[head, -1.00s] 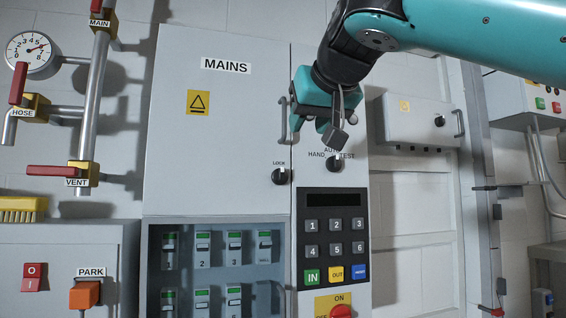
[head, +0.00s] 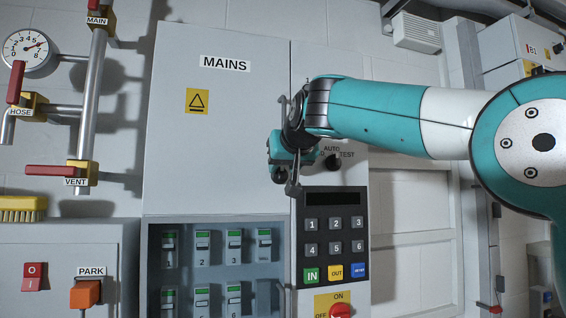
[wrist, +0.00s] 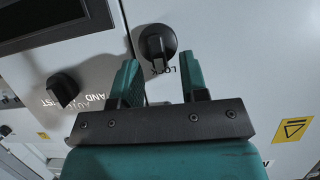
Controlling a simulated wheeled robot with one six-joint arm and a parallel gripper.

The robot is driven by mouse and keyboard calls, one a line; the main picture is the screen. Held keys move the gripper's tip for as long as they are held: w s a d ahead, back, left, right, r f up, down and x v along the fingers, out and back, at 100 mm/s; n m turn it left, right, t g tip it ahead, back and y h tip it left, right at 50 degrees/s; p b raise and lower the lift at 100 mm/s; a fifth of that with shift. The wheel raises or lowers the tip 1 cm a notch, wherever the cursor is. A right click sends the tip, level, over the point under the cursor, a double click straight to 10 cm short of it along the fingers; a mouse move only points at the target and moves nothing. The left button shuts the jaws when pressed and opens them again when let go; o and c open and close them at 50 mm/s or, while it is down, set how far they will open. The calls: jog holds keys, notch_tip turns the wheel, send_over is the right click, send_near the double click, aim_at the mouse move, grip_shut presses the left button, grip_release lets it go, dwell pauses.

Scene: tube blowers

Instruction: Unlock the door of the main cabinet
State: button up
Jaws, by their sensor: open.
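The main cabinet is the tall grey MAINS cabinet (head: 215,130), its door closed. In the wrist view my gripper (wrist: 158,78) is open and empty. Its two teal fingers point at the knob, one to each side, and do not appear to touch it.
A black AUTO/HAND/TEST selector (wrist: 62,90) sits close beside the knob. Below it is a keypad (head: 334,237) with coloured keys. A door handle (head: 283,105), partly behind my arm, is above. A recessed breaker panel (head: 215,225) lies below the door.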

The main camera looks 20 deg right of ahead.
jog(key=shift+w+f, duration=0.1)
jog(key=shift+w, duration=0.15)
grip_shut()
